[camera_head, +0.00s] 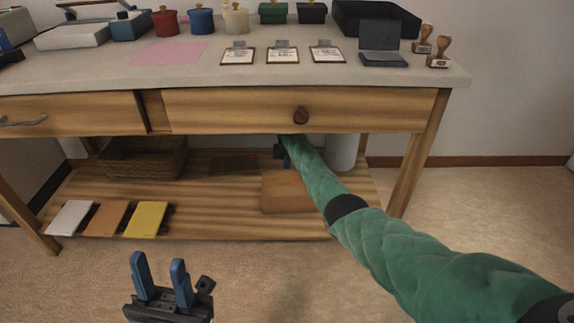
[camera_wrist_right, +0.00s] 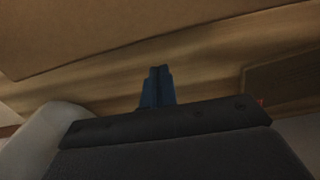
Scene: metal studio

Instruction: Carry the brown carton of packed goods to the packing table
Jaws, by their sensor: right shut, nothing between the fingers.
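A brown carton (camera_head: 285,192) sits on the lower wooden shelf, right of the middle; my right arm covers its right side. In the right wrist view a plain brown surface (camera_wrist_right: 100,35) fills the upper left and looks like the carton. My right arm reaches under the tabletop. My right gripper (camera_head: 280,153) is mostly hidden behind the arm, just behind the carton; its blue fingers (camera_wrist_right: 157,86) are together and empty in the wrist view. My left gripper (camera_head: 158,261) is open and empty in front of the shelf. I cannot tell whether this wooden table (camera_head: 385,107) is the packing table.
A wicker basket (camera_head: 143,158) and a dark flat item (camera_head: 233,163) lie on the shelf. White, orange and yellow pads (camera_head: 147,219) line its front left. A pale cylinder (camera_head: 341,152) stands behind my right arm. The tabletop holds clipboards (camera_head: 282,55), stamps and a laptop (camera_head: 382,45).

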